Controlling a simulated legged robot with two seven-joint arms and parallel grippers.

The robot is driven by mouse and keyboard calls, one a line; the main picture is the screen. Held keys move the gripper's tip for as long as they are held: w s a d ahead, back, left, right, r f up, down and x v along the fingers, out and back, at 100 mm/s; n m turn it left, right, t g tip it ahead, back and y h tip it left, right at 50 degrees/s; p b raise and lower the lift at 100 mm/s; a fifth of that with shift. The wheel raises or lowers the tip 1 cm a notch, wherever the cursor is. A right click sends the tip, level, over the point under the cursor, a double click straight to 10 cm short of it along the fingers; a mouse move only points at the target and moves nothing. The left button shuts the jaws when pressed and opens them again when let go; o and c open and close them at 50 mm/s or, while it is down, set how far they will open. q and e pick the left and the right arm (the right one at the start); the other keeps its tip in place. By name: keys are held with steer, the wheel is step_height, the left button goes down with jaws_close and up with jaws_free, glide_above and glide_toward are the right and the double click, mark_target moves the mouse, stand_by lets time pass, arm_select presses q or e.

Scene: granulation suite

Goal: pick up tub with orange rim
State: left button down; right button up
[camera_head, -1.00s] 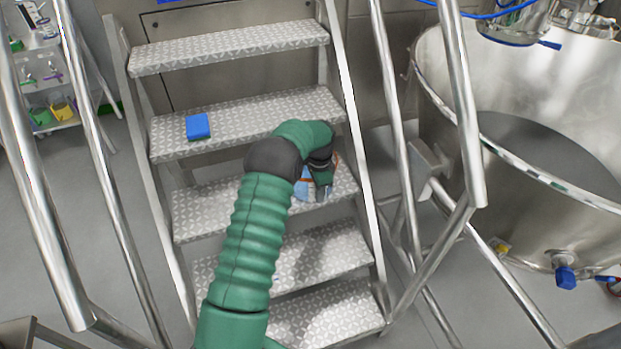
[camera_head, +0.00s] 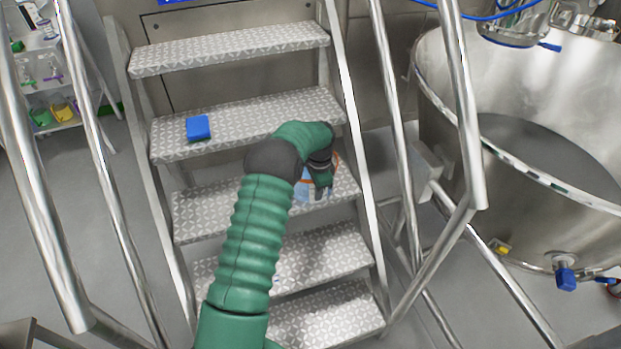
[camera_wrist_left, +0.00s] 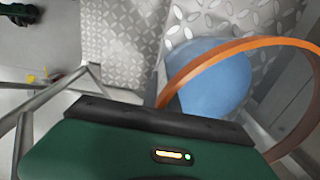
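The tub with the orange rim (camera_head: 305,189) is on a middle tread of the metal steps, partly hidden behind my left gripper in the head view. Its pale blue body and parts of the orange rim show around the gripper. In the left wrist view the orange rim arcs in front of the tub's blue surface (camera_wrist_left: 214,82), close beside the green gripper body. My left gripper (camera_head: 321,194) points down at the tub. Its fingers overlap the tub in the head view and are hidden in the wrist view, so I cannot tell whether they grip. My right gripper is not in view.
A blue block (camera_head: 198,128) lies on the tread above. Metal handrails (camera_head: 392,130) flank the steps on both sides. A large steel vessel (camera_head: 540,180) stands at the right. A shelf with small coloured items (camera_head: 62,108) stands at the far left.

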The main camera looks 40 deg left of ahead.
arm_select(q)
steer(key=shift+r, duration=0.15)
stand_by(0.8)
steer(key=shift+r, duration=0.3)
steer(key=s+d+r+p, duration=0.1)
steer(key=s+d+r, duration=0.1)
steer(key=d, duration=0.5)
steer(key=s+d+r+p, duration=0.2)
steer(key=s+d, duration=0.2)
steer(key=d, duration=0.3)
steer(key=shift+d, duration=0.35)
steer(key=shift+s+r, duration=0.1)
